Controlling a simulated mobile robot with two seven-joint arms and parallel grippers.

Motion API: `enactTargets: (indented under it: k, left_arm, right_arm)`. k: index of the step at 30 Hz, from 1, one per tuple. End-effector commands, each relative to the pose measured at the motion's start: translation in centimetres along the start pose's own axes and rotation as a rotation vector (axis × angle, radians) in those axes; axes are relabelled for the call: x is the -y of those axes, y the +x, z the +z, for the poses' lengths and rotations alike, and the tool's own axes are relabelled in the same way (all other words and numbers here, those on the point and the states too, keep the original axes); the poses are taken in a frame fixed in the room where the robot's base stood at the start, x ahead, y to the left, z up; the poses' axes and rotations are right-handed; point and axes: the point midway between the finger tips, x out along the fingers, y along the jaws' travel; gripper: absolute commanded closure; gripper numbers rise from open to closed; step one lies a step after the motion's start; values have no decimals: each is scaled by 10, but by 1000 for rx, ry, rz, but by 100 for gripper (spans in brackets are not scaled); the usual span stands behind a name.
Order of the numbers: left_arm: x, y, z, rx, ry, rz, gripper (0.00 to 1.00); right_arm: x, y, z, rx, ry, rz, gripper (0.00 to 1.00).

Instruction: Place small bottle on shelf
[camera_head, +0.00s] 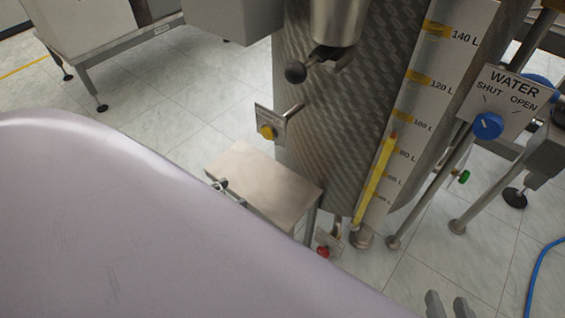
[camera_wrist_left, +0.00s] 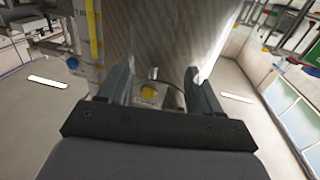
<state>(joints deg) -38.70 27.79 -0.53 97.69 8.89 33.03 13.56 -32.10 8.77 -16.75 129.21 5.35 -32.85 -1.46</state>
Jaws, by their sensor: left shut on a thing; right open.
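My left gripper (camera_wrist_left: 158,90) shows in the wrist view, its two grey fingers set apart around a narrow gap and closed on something. The small bottle is hard to make out there; only a faint, curved outline shows between the fingers. In the head view a large pale lavender part of my own arm fills the lower left and hides most of this gripper. A flat metal shelf (camera_head: 262,182) stands beside the tank, its near edge covered by my arm. My right gripper (camera_head: 449,305) is open at the bottom right edge, only its fingertips showing.
A tall steel tank (camera_head: 330,130) with a yellow level gauge (camera_head: 375,180) rises behind the shelf. A yellow-knobbed valve (camera_head: 268,131) sits above the shelf, a red one (camera_head: 323,251) below. A blue WATER knob (camera_head: 488,125) is at right.

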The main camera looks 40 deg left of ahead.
Motion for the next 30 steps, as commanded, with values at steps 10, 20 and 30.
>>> enactTargets:
  k: [10,20,30]
  left_arm:
    - [0,84,1,-8,1,1,64]
    - [0,133,0,-2,-1,1,64]
    - [0,169,0,-5,0,1,64]
  right_arm:
    - [15,14,7,-26,81,-73,57]
    - [24,23,2,-50,140,-126,57]
    - [31,26,4,-66,176,-166,57]
